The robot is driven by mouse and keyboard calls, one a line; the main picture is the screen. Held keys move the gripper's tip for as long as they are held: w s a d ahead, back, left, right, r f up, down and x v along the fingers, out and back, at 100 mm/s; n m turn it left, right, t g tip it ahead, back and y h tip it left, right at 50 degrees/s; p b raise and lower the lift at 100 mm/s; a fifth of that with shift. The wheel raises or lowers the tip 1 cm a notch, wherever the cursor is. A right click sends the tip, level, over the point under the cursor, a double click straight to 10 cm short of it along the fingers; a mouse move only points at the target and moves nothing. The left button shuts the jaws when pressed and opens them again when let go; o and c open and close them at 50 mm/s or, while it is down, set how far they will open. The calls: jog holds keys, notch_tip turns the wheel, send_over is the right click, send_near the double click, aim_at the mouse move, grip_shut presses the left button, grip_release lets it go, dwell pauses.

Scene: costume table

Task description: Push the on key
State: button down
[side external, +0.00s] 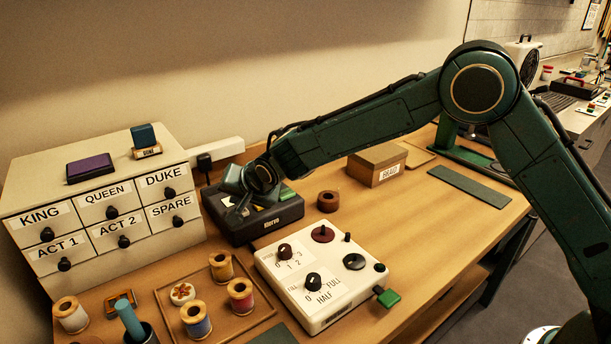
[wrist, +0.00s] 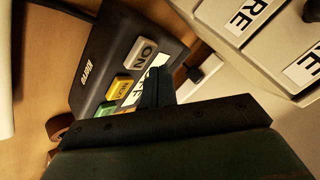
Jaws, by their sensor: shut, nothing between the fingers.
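The black key box (side external: 268,226) stands on the table beside the drawer cabinet; it also shows in the wrist view (wrist: 98,48). Its grey-white ON key (wrist: 147,53) is in plain sight in the wrist view, with the lettering readable. A yellow key (wrist: 121,88) and a green key (wrist: 105,107) lie further along the box. A white label or key (wrist: 155,68) is partly hidden by my fingers. My gripper (side external: 243,206) is shut and empty, over the left part of the box. In the wrist view its fingertips (wrist: 158,82) appear beside the ON key; contact cannot be told.
The labelled drawer cabinet (side external: 105,212) stands close left of the box. A white control panel (side external: 322,277) with knobs sits in front. A tray (side external: 257,314) of thread spools is front left. A brown box (side external: 377,165) and a ring-shaped spool (side external: 328,201) are to the right.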

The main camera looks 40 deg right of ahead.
notch_tip(320, 180, up, 6)
jog(key=shift+f, duration=0.1)
dwell(0.7)
jog(key=s+d+r+n+g, duration=0.1)
jog(key=s+d+r+n, duration=0.1)
jog(key=s+d+r, duration=0.6)
jog(key=s+d+r+n+g, duration=0.15)
jog(key=s+d+r, duration=0.35)
jog(key=s+d, duration=0.5)
jog(key=s+d+f+n, duration=0.2)
jog(key=s+d, duration=0.1)
jog(key=s, duration=1)
jog(key=s+d+f+n+g+h, duration=0.1)
jog(key=s+d+f+n, duration=0.1)
jog(key=s, duration=1.1)
jog(key=shift+d+f, duration=0.2)
jog(key=shift+d, duration=0.25)
